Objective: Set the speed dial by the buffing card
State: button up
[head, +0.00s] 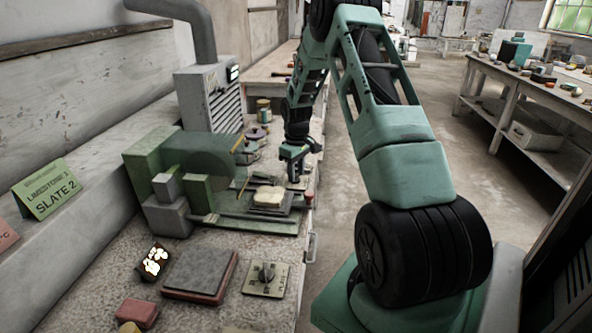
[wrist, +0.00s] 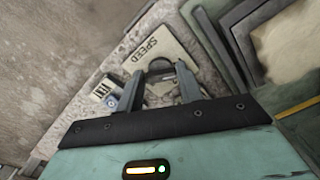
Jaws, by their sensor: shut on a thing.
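The speed dial's pale plate, lettered SPEED (wrist: 150,52), lies under my gripper (wrist: 161,73) in the wrist view. In the head view my gripper (head: 292,156) points down at the right of the green machine, and the dial there is hidden. A green folded card (head: 48,188) stands on the left ledge; it reads LIMESTONE 1 and SLATE 2. A pale stone piece (head: 268,196) sits on the machine's bed.
A dark slab (head: 200,270) and another plate with a knob (head: 266,279) lie on the near bench, with a red block (head: 137,313). A pink card (head: 6,236) is at the left edge. Tins (head: 264,110) stand behind my gripper.

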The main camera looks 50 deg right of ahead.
aim_at(296, 175)
jog(key=shift+n, duration=0.8)
jog(key=o, duration=1)
notch_tip(296, 175, up, 18)
jog(key=shift+f+b, duration=0.25)
jog(key=shift+b, duration=0.4)
